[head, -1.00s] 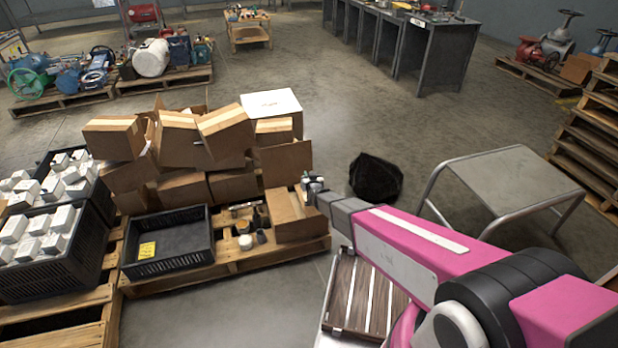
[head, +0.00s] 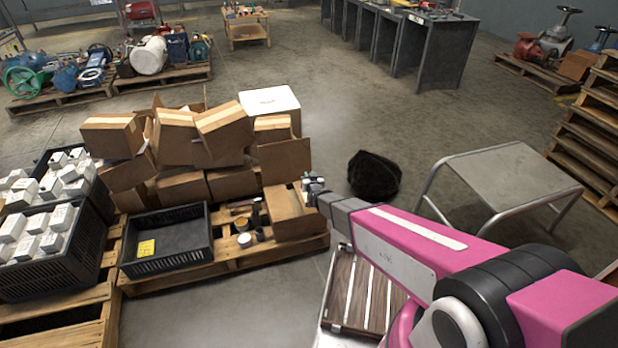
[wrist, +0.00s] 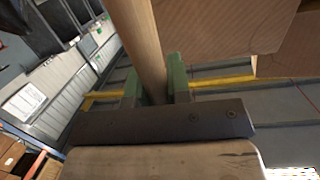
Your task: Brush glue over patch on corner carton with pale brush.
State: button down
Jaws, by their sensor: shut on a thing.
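My gripper (head: 312,189) is at the right front corner of the pallet, beside the open corner carton (head: 287,213). In the wrist view its green fingertips (wrist: 156,88) are shut on a pale wooden handle (wrist: 140,40), which I take for the pale brush. The handle runs up out of the picture, so its bristles do not show there. A brown carton face (wrist: 215,25) fills the upper right of the wrist view. I cannot make out the patch or any glue on it, nor tell whether the brush touches the carton.
A black crate (head: 160,262) with a yellow label and several small items, including a white-topped pot (head: 244,240), share the pallet (head: 230,275). Stacked cartons (head: 175,140) stand behind. A black bag (head: 374,175) and grey step stand (head: 505,180) are to the right.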

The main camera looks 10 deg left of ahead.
notch_tip(320, 180, up, 8)
dwell(1.0)
